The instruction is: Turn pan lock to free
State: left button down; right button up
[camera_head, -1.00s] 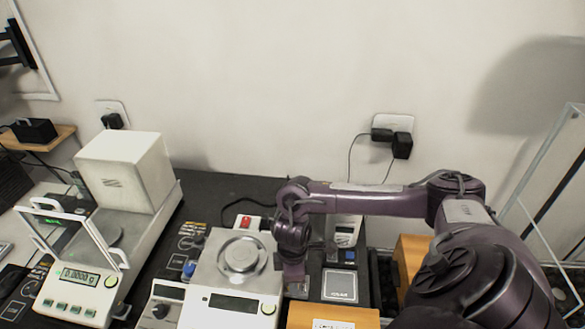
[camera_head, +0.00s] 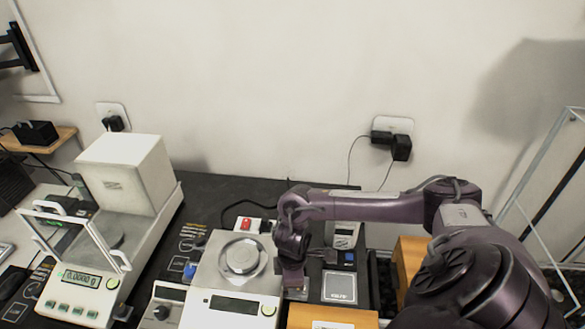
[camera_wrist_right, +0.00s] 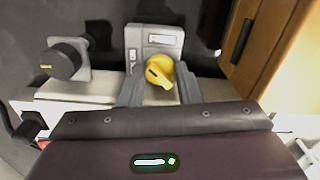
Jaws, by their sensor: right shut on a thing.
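The pan lock shows in the right wrist view as a yellow knob (camera_wrist_right: 160,71) on a grey block with a small label (camera_wrist_right: 165,38). My right gripper (camera_wrist_right: 159,88) has a finger on each side of the knob and is shut on it. In the head view my right gripper (camera_head: 293,280) points down beside the right edge of the middle balance (camera_head: 203,290), which has a round metal pan (camera_head: 242,257). The knob is hidden there behind my gripper and arm. The left gripper is not in view.
A black round knob (camera_wrist_right: 62,62) is left of the grey block in the wrist view. A wooden block (camera_head: 333,316) lies close in front of my right gripper. A glass-fronted balance (camera_head: 85,290) stands at the left. Chargers (camera_head: 392,142) hang on the wall.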

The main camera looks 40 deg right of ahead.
jog(key=m+p, duration=0.1)
jog(key=p, duration=0.1)
jog(key=m+p, duration=0.2)
jog(key=p, duration=0.1)
jog(key=shift+r+m+p, duration=0.25)
jog(key=shift+m+p, duration=0.05)
jog(key=shift+m, duration=0.1)
jog(key=shift+f+m+p, duration=0.2)
jog(key=shift+m+p, duration=0.5)
jog(key=shift+p, duration=0.2)
jog(key=o, duration=0.7)
notch_tip(320, 180, up, 8)
jog(key=shift+f+b, duration=0.15)
jog(key=shift+b, duration=0.15)
